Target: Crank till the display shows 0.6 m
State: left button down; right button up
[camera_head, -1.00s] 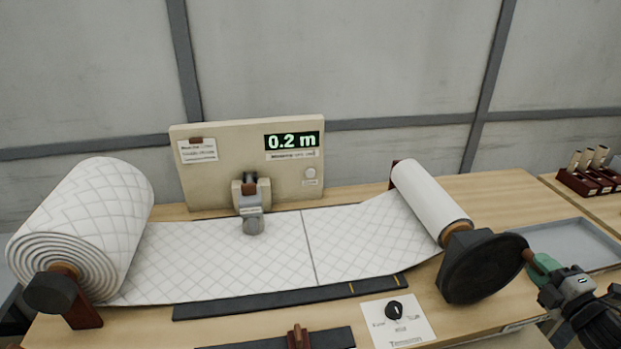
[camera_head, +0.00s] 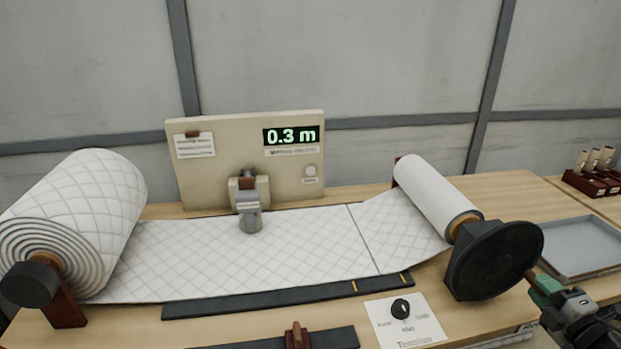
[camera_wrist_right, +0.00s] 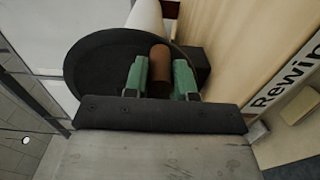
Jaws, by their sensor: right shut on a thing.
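The display (camera_head: 291,136) on the beige panel reads 0.3 m. The quilted white wadding (camera_head: 260,255) runs from the large roll (camera_head: 80,215) at the left to the thinner take-up roll (camera_head: 436,197) at the right, with a dark line across it near the right. A black crank disc (camera_head: 497,260) sits at the take-up roll's near end. My right gripper (camera_head: 538,284) is at the disc's lower right, shut on the brown crank handle (camera_wrist_right: 160,58); in the right wrist view its green fingers (camera_wrist_right: 161,78) flank the handle. My left gripper is not in view.
A grey tray (camera_head: 578,246) and a dark rack with wooden handles (camera_head: 596,170) stand to the right. A grey measuring wheel (camera_head: 249,215) rests over the wadding.

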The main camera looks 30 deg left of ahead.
jog(key=shift+s+a+f+b, duration=0.25)
jog(key=shift+s+a+f, duration=0.1)
jog(key=shift+f, duration=0.25)
jog(key=shift+s+a+f+b, duration=0.2)
jog(key=shift+a+f+b, duration=0.15)
jog(key=shift+f, duration=0.3)
jog(key=shift+s+a+f+b, duration=0.2)
jog(key=shift+s+a+f, duration=0.15)
jog(key=shift+f, duration=0.25)
jog(key=shift+s+a+f, duration=0.3)
jog(key=shift+s+a, duration=0.15)
jog(key=shift+a, duration=0.15)
jog(key=shift+s+a+f, duration=0.3)
jog(key=shift+s+a, duration=0.1)
jog(key=shift+a, duration=0.25)
jog(key=shift+s+a+f, duration=0.3)
jog(key=shift+s+a, duration=0.15)
jog(key=shift+a, duration=0.15)
jog(key=shift+s+a+p, duration=0.45)
jog(key=shift+s+a, duration=0.15)
jog(key=shift+a, duration=0.15)
jog(key=shift+s+a, duration=0.1)
jog(key=shift+s+a+r+p, duration=0.1)
jog(key=shift+s+a+p, duration=0.35)
jog(key=shift+a, duration=0.2)
